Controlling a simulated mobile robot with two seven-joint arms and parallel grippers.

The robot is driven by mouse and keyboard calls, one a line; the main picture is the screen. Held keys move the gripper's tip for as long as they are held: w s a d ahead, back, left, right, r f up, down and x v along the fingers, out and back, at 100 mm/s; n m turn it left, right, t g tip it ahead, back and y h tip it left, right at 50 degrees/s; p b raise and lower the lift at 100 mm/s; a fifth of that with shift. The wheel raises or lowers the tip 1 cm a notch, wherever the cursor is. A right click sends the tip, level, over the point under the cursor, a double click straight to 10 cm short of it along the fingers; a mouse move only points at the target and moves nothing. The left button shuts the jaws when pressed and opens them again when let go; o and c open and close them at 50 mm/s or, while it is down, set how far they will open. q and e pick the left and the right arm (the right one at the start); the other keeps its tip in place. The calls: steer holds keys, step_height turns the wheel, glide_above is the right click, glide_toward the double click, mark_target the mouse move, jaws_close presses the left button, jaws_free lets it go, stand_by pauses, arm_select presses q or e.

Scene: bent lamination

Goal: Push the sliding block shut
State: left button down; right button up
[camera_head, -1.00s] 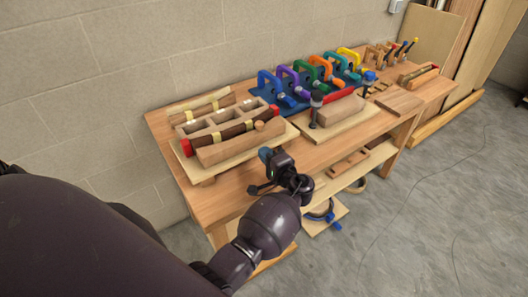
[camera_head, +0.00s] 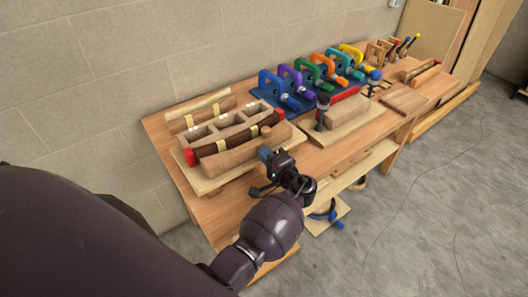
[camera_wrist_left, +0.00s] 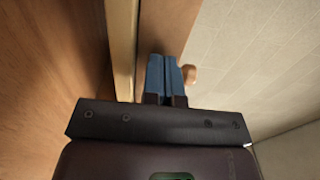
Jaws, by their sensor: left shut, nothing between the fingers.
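The sliding block (camera_head: 236,157) is a long wooden piece on the near side of the bending form, with a round wooden knob (camera_head: 267,131) near its right end. A dark strip (camera_head: 232,138) with red ends and yellow bands lies behind it, bowed along the divided wooden frame (camera_head: 205,131). My left gripper (camera_head: 264,154) is at the near side of the block, below the knob. In the left wrist view its blue fingertips (camera_wrist_left: 165,75) are shut and empty, right at the block's face (camera_wrist_left: 165,25); contact is unclear. The knob (camera_wrist_left: 190,75) shows beside them. My right gripper is out of view.
The form stands on a pale board (camera_head: 205,187) on the wooden bench (camera_head: 220,212). Right of it, a clamped block (camera_head: 346,112) sits on another board. Coloured clamps (camera_head: 312,77) stand behind. A wall is close at the back.

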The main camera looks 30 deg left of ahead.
mark_target(258, 146)
arm_select(q)
steer(key=shift+a, duration=0.15)
stand_by(0.4)
steer(key=b+x, duration=0.1)
steer(key=x, duration=0.2)
steer(key=shift+w+a, duration=0.15)
steer(key=shift+a, duration=0.3)
